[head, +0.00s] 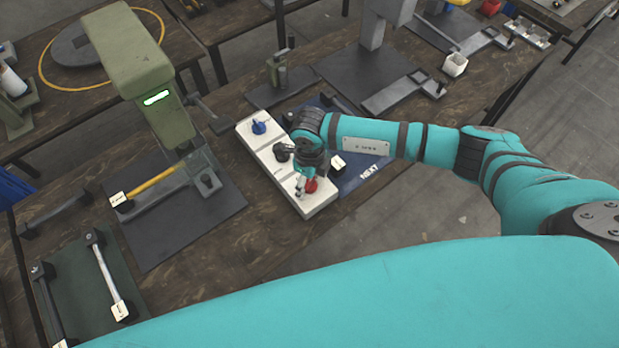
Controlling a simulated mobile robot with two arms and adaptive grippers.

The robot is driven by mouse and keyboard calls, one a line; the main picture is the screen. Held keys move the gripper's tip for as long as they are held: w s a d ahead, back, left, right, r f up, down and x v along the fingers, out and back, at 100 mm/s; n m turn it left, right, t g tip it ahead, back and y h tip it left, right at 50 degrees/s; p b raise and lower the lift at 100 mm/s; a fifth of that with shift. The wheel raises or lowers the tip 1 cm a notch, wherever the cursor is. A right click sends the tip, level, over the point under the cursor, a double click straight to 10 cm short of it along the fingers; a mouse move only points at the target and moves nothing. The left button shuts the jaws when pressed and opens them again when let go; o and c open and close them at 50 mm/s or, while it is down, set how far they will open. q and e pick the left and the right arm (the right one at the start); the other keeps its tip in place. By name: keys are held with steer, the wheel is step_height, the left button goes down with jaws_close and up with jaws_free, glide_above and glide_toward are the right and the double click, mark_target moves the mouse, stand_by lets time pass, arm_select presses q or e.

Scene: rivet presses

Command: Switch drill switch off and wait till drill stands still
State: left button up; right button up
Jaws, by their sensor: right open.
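A long white switch panel (271,165) lies on the bench with a blue knob (259,127) at its far end, a black knob (281,152) in the middle and a red knob (311,186) near its front end. I cannot tell from markings which is the drill switch. My right gripper (304,185) is open, pointing down at the front end, right beside the red knob; contact cannot be told. The green machine (136,60) left of the panel has a lit green strip (156,97). Whether anything in it turns cannot be seen. My left gripper is out of view.
A yellow rod with a white tag (152,187) lies at the green machine's base on a dark mat (205,218). A blue mat marked NEXT (362,178) is right of the panel, partly under my right arm. Rods lie on a green mat (82,275) at the lower left.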

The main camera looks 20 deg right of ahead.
steer(key=shift+f, duration=0.15)
steer(key=c, duration=1.2)
steer(key=shift+o, duration=0.2)
steer(key=shift+w+f+n+b, duration=0.1)
steer(key=shift+n+b, duration=0.5)
steer(key=shift+b, duration=0.25)
steer(key=n+b, duration=1)
steer(key=b, duration=0.4)
steer(key=shift+f+n, duration=0.1)
steer(key=shift+n, duration=0.3)
steer(key=shift+r+n+b, duration=0.25)
steer(key=shift+n+b, duration=0.75)
steer(key=shift+b, duration=0.2)
steer(key=o, duration=1.2)
steer(key=shift+c, duration=0.2)
